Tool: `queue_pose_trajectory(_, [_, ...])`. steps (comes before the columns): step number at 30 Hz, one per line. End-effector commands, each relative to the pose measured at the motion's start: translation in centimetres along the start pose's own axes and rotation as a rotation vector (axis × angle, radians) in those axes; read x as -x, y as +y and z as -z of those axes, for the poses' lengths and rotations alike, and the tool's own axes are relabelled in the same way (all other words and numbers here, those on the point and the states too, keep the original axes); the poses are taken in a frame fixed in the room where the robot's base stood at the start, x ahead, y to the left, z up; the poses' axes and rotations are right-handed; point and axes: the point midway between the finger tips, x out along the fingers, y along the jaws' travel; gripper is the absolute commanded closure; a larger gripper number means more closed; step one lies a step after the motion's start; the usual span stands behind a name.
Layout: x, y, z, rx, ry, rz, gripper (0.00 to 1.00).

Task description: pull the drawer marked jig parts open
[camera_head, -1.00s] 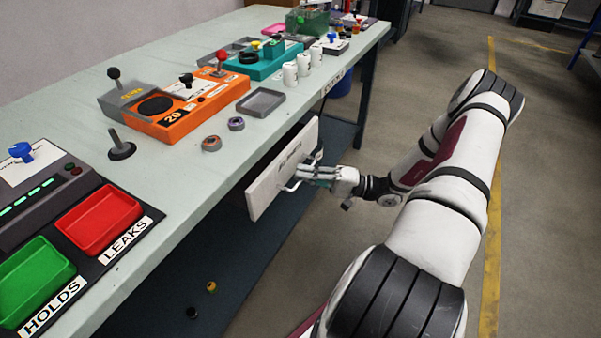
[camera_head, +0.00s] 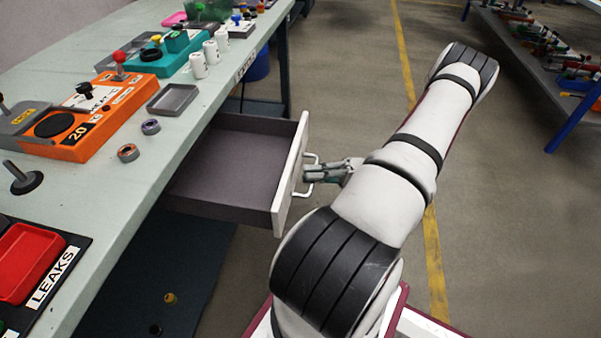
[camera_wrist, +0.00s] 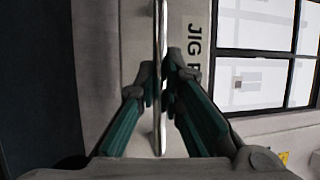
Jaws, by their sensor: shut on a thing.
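The jig parts drawer (camera_head: 230,165) stands well out from under the bench in the head view. Its grey inside looks empty. My gripper (camera_head: 325,173) is shut on that handle. In the wrist view my gripper's dark green fingers (camera_wrist: 160,88) stand either side of the metal handle (camera_wrist: 157,130).
On the bench top (camera_head: 105,200) are an orange unit (camera_head: 100,125), a small grey tray (camera_head: 173,98), two rings, white cylinders and a red tray (camera_head: 25,262). Open floor (camera_head: 490,230) lies to the right. A shelf rack (camera_head: 545,60) stands far right.

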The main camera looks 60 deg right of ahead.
Motion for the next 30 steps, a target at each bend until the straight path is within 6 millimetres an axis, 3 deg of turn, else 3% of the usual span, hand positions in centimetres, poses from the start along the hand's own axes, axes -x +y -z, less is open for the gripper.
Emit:
queue_pose_trajectory(10, [0.2,0.1,0.0,0.002,0.000,-0.005,1.00])
queue_pose_trajectory(12, [0.2,0.1,0.0,0.002,0.000,-0.005,0.80])
queue_pose_trajectory(14, [0.2,0.1,0.0,0.002,0.000,-0.004,0.70])
queue_pose_trajectory(24, [0.3,0.0,0.0,0.001,0.001,-0.002,0.70])
queue_pose_trajectory(30, [2.7,0.1,0.0,0.002,0.004,-0.003,0.70])
